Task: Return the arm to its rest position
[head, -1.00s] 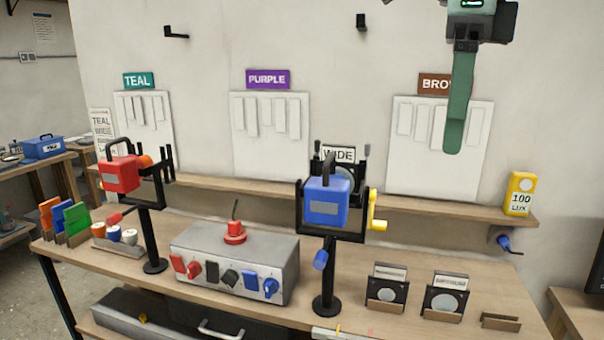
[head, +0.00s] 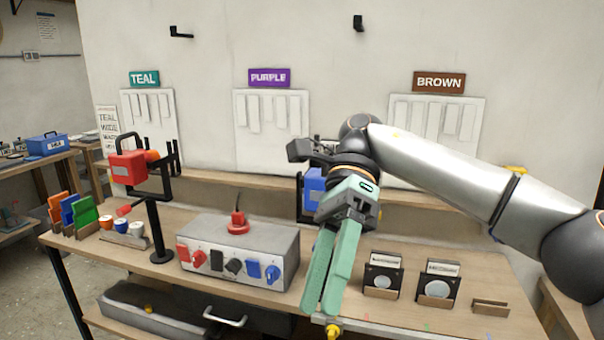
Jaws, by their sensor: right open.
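My right arm (head: 450,180) comes in from the right edge and reaches across the middle of the head view. My right gripper (head: 322,306) has two long green fingers pointing down, a little apart, with nothing seen between them. It is in front of the blue lamp (head: 313,185) and its stand, and hides most of them. The fingertips show against the bench's front edge, to the right of the grey switch box (head: 240,250). My left gripper is not in view.
A red lamp (head: 127,168) stands on a black post at the left of the bench (head: 410,310). Two card holders (head: 382,275) (head: 438,285) stand right of my gripper. A shelf (head: 220,178) runs along the wall under the white panels.

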